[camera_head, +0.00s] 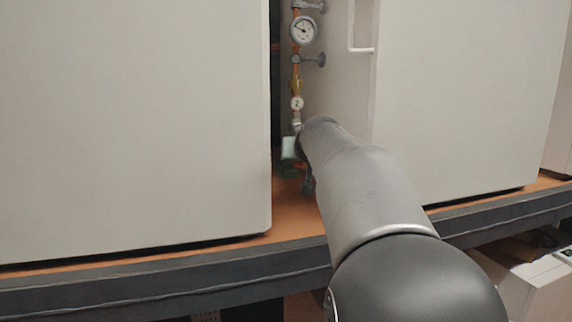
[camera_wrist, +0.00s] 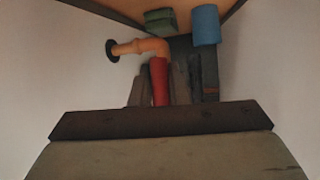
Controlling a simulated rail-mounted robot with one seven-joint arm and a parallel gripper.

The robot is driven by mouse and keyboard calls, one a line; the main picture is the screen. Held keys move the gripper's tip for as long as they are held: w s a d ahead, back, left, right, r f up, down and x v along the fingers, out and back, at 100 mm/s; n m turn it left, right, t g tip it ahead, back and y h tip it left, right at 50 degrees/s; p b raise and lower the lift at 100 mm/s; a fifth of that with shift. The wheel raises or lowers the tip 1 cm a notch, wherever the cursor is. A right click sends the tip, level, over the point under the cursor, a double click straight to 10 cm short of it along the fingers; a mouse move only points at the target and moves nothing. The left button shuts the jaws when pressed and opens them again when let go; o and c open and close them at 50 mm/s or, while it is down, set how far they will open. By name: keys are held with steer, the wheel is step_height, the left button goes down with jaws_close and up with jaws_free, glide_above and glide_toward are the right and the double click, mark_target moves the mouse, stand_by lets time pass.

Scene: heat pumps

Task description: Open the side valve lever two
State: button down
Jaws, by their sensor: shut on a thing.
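A red valve lever (camera_wrist: 159,80) stands between the two grey fingers of my gripper (camera_wrist: 162,88) in the wrist view. The fingers are shut on the lever. A copper pipe elbow (camera_wrist: 150,45) meets the lever's far end and runs left to a dark round wall fitting. In the head view, a round tag marked 2 (camera_head: 297,103) hangs on the vertical pipe line above the gripper. There my arm hides most of the valve, and only a small bit of red shows beside the dark fingers.
A pressure gauge (camera_head: 303,30) sits higher on the pipe. Large white cabinets (camera_head: 130,120) and (camera_head: 460,100) flank the narrow gap. A blue cylinder (camera_wrist: 206,25) and a green block (camera_wrist: 160,20) are close beyond the fingers.

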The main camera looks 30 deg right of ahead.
steer(key=shift+s+d+n+h, duration=0.1)
steer(key=shift+d+n+h, duration=0.2)
stand_by(0.4)
steer(key=c, duration=1.4)
jaws_free()
steer(key=b+v, duration=0.2)
steer(key=v, duration=1.5)
steer(key=shift+s+r+b, duration=0.15)
steer(key=shift+r+b, duration=0.05)
steer(key=shift+b, duration=0.15)
steer(key=shift+c, duration=0.3)
steer(key=shift+c, duration=1.3)
steer(key=shift+a, duration=0.3)
